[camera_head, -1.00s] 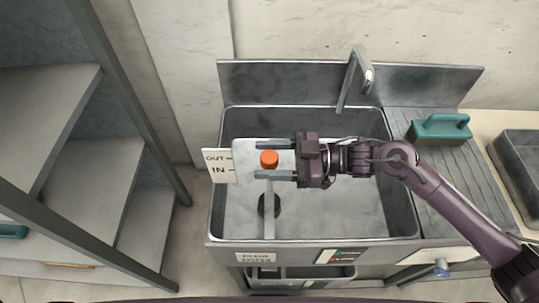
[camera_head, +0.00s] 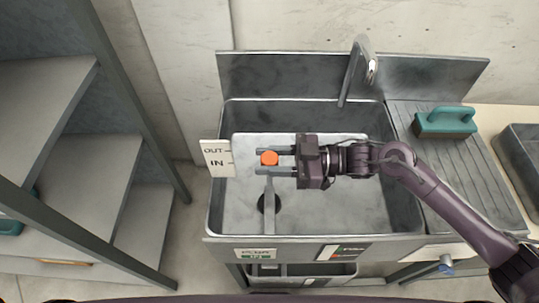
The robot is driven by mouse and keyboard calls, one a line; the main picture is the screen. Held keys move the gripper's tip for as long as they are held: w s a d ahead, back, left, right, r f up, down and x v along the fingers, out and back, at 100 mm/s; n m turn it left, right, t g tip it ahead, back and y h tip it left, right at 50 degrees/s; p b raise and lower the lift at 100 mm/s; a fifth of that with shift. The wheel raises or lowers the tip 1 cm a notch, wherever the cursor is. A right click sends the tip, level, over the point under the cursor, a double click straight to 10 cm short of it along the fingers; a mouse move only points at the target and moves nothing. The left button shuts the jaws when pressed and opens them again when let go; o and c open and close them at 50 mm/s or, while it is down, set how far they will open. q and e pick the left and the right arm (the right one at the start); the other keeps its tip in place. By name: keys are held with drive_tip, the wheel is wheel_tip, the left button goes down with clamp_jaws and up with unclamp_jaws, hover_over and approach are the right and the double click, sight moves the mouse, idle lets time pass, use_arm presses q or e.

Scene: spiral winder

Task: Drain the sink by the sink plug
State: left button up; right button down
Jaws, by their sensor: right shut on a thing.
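The metal sink (camera_head: 340,212) stands against the wall. An orange knob (camera_head: 269,158) tops a grey upright rod (camera_head: 269,192), which I take as the sink plug's handle. The rod stands over the dark round drain hole (camera_head: 268,204). A white sign (camera_head: 215,158) reading OUT and IN is fixed at the sink's left rim. My right gripper (camera_head: 270,159) reaches in from the right, its two fingers closed on the orange knob from either side. My left gripper is not in view.
A tap (camera_head: 356,72) rises at the sink's back. A teal brush (camera_head: 446,122) lies on the ribbed drainboard (camera_head: 465,160) to the right. A grey tray (camera_head: 521,160) is at the far right. Grey shelves (camera_head: 85,190) fill the left side. A label (camera_head: 256,254) shows on the front edge.

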drive_tip(key=shift+f, duration=0.65)
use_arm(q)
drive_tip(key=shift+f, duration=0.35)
use_arm(e)
drive_tip(key=c, duration=1)
unclamp_jaws()
drive_tip(key=shift+r, duration=0.1)
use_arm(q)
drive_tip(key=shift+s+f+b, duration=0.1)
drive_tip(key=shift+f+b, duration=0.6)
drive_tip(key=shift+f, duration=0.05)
use_arm(e)
drive_tip(key=d, duration=0.8)
drive_tip(key=shift+a, duration=0.1)
